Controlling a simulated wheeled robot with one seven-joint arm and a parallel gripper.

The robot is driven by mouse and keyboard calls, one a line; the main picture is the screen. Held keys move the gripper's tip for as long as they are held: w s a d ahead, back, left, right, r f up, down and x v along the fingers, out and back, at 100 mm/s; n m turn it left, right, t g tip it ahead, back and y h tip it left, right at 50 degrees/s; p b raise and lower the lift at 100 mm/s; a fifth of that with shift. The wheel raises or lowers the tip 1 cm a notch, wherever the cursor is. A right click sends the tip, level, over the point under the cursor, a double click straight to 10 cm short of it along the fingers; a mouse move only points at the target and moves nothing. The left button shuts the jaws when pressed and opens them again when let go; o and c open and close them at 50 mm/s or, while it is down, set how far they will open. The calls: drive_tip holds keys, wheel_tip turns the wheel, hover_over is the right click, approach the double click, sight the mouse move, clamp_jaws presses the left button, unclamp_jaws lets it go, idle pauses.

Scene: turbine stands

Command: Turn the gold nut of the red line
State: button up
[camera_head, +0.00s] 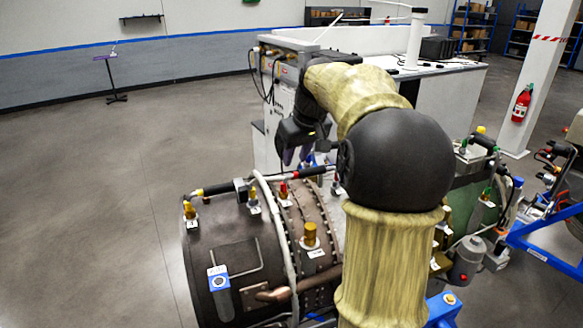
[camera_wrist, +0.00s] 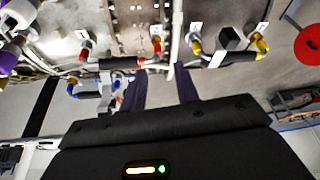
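A red-collared fitting (camera_head: 284,192) stands on top of the brown turbine casing in the head view, below my gripper. In the wrist view a red fitting (camera_wrist: 157,46) with a line running from it shows above the gap between my fingers; a second red fitting (camera_wrist: 86,50) is to its left. Which one is the red line's, and its gold nut, is too small to make out surely. My gripper (camera_head: 295,155) points down above the casing, partly beside my arm; in the wrist view its two dark fingers (camera_wrist: 160,88) are apart with nothing seen between them.
A yellow-ringed fitting (camera_head: 253,198), a gold fitting (camera_head: 189,210) and a large gold plug (camera_head: 310,234) rise from the casing. Black-sleeved pipes lie close to the red fitting. A white-topped bench (camera_head: 440,95) stands behind. My arm hides part of the casing.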

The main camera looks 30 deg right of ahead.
drive_tip(key=s+a+f+g+b, duration=0.1)
drive_tip(key=s+a+f, duration=0.8)
drive_tip(key=f, duration=0.3)
drive_tip(key=s+a+f+b, duration=0.1)
drive_tip(key=s+a+f, duration=0.8)
drive_tip(key=f, duration=0.4)
drive_tip(key=shift+s+m+g, duration=0.4)
drive_tip(key=shift+s, duration=0.15)
drive_tip(key=shift+o, duration=0.6)
drive_tip(key=shift+w, duration=0.1)
